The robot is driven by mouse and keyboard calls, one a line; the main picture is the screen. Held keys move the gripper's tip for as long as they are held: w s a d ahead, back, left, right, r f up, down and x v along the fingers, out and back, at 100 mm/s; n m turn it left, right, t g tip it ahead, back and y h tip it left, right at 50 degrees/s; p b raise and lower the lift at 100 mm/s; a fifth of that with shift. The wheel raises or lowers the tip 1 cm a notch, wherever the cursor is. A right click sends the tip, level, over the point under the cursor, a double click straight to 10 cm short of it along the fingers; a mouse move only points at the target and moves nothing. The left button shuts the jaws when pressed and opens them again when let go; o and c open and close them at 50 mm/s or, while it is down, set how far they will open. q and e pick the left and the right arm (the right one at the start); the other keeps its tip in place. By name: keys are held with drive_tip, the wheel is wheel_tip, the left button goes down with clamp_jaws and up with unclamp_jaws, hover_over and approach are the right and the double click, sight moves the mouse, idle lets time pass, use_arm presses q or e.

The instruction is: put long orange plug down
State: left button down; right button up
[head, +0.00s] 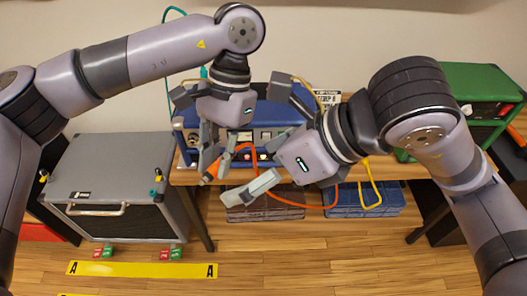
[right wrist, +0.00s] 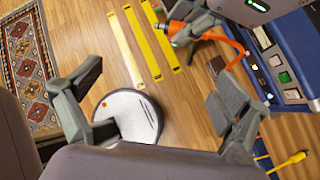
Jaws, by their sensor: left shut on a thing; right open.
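The long orange plug (head: 207,179) is between the fingers of my left gripper (head: 213,160), in front of the blue amp. Its orange cable (head: 287,201) hangs below the table edge in a loop. In the right wrist view my left gripper (right wrist: 188,32) is shut on the plug (right wrist: 176,27), held clear of the floor. My right gripper (head: 265,140) is open and empty, to the right of the left one. Its two spread fingers show in the right wrist view (right wrist: 155,100). The fingers partly hide the plug.
The blue amp (head: 262,113) stands on a wooden table (head: 187,177). A grey cabinet (head: 110,165) stands left, a green amp (head: 470,82) right. A yellow cable (head: 372,185) hangs at the table front. The floor has yellow strips (head: 140,270) and a patterned rug (right wrist: 28,60).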

drive_tip(key=w+a+f+t, duration=0.1)
drive_tip(key=w+a+f, duration=0.4)
drive_tip(key=a+f, duration=0.1)
drive_tip(key=shift+w+a+f+n+t, duration=0.15)
drive_tip(key=shift+w+a+n+t, duration=0.1)
drive_tip(key=shift+n+t, duration=0.15)
drive_tip(key=shift+d, duration=0.1)
use_arm(q)
drive_tip(key=shift+d, duration=0.1)
use_arm(e)
drive_tip(key=shift+s, duration=0.15)
drive_tip(key=c, duration=1.2)
use_arm(q)
drive_tip(key=c, duration=1.4)
unclamp_jaws()
